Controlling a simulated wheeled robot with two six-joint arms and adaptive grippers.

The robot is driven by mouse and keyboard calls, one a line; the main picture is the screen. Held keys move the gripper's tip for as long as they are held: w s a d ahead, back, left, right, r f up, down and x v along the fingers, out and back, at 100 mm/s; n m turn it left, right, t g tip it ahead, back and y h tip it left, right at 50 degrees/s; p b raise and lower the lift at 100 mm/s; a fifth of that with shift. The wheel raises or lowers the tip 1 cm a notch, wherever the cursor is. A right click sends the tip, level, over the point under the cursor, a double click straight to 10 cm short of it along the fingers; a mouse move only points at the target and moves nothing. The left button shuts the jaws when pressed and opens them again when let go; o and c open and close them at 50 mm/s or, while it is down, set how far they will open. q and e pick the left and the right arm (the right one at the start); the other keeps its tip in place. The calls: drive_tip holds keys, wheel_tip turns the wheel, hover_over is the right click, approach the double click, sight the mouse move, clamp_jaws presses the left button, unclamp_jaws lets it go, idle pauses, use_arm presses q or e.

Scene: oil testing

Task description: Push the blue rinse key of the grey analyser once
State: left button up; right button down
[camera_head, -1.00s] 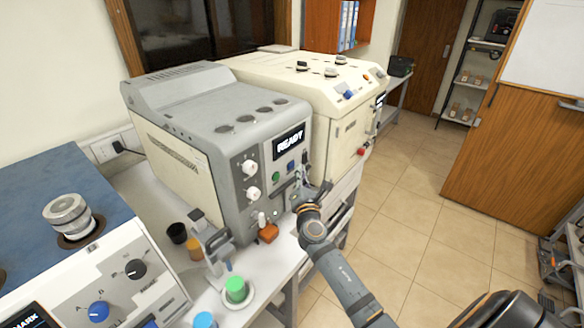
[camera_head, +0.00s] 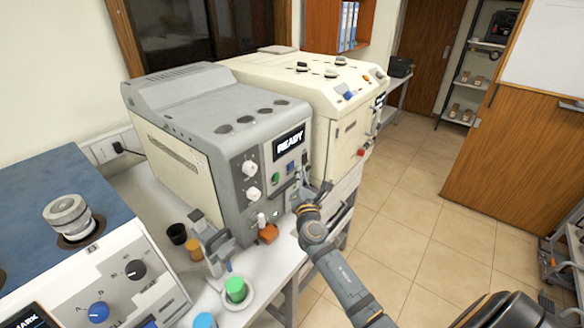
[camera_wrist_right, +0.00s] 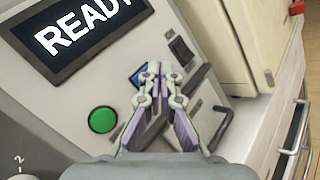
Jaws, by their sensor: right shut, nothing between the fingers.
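The grey analyser (camera_head: 215,135) stands on the bench with its screen (camera_head: 288,143) reading READY; the screen also shows in the right wrist view (camera_wrist_right: 75,35). The blue rinse key (camera_head: 291,167) is on the front panel below the screen. In the right wrist view the blue key (camera_wrist_right: 137,75) is partly hidden behind my fingertips. My right gripper (camera_wrist_right: 158,72) is shut and empty, its tips close in front of the key; I cannot tell whether they touch it. In the head view the right gripper (camera_head: 304,186) is at the panel's right side. My left gripper is not in view.
A green button (camera_wrist_right: 103,120) is left of the blue key, and a dark switch (camera_wrist_right: 181,50) is to its right. A cream machine (camera_head: 335,95) stands behind. An orange-based item (camera_head: 267,233) and a green-capped container (camera_head: 236,289) stand in front of the analyser.

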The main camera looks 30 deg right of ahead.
idle(0.4)
drive_tip(key=shift+w+a, duration=0.2)
drive_tip(key=shift+w, duration=0.2)
drive_tip(key=shift+w+a, duration=0.15)
drive_tip(key=shift+w, duration=0.2)
idle(0.6)
drive_tip(key=shift+s, duration=0.15)
drive_tip(key=shift+s+d, duration=0.35)
drive_tip(key=shift+s, duration=0.3)
drive_tip(key=s, duration=0.1)
drive_tip(key=s+d, duration=0.1)
drive_tip(key=s, duration=0.1)
drive_tip(key=s+d, duration=0.1)
drive_tip(key=shift+s, duration=0.3)
idle(0.8)
